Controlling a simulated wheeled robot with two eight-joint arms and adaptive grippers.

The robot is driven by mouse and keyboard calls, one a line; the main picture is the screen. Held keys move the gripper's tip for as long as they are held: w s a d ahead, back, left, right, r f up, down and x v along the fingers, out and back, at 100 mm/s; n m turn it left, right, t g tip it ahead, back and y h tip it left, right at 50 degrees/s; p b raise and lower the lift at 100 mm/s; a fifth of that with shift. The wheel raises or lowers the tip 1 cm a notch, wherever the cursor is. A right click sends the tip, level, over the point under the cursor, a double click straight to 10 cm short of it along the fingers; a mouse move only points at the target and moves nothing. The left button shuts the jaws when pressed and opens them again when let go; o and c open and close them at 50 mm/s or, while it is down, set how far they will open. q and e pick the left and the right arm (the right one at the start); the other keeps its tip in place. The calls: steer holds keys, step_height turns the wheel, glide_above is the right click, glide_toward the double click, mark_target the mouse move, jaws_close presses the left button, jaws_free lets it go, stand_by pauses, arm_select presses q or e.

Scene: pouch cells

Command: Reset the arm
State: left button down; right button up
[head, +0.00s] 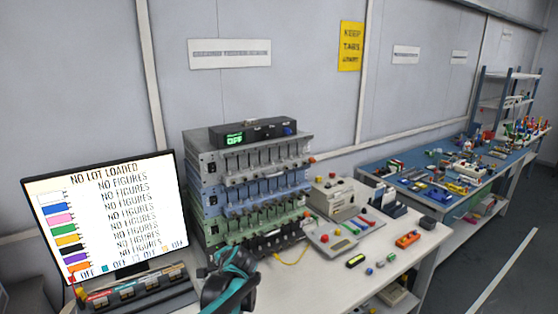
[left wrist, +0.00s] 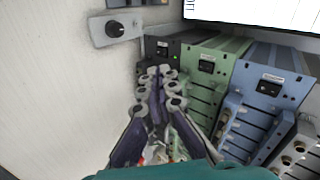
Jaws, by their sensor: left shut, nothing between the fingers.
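My left arm with its teal part reaches up from the bottom of the head view, and the left gripper (head: 206,272) is small and partly hidden there, in front of the rack. In the left wrist view, the left gripper (left wrist: 162,82) has its dark fingers together, shut and empty. The stacked rack of grey, blue and green units (head: 255,190) stands beyond it. The rack also shows in the left wrist view (left wrist: 232,68), close behind the fingers. I cannot tell the exact gap. My right gripper is not in view.
A monitor (head: 110,215) reading "NO LOT LOADED" stands at left, with a slotted tray (head: 132,289) before it. A grey panel with buttons (head: 340,236) and small coloured parts lie on the white bench (head: 330,282). A blue-topped bench (head: 405,160) with clutter stands at back right.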

arm_select(q)
steer(key=s+r+n+g+h, duration=0.1)
steer(key=s+r+n+h, duration=0.15)
steer(key=s, duration=0.95)
steer(key=s+r+n+h, duration=0.1)
steer(key=s+n, duration=0.3)
steer(key=s, duration=0.9)
steer(key=s+d+f+n+h, duration=0.1)
steer(key=s, duration=0.3)
steer(key=s+d+f+n+h, duration=0.1)
steer(key=s+f, duration=0.1)
steer(key=s, duration=0.3)
steer(key=shift+s+d+f, duration=0.3)
steer(key=shift+d, duration=0.05)
steer(key=shift+n, duration=0.25)
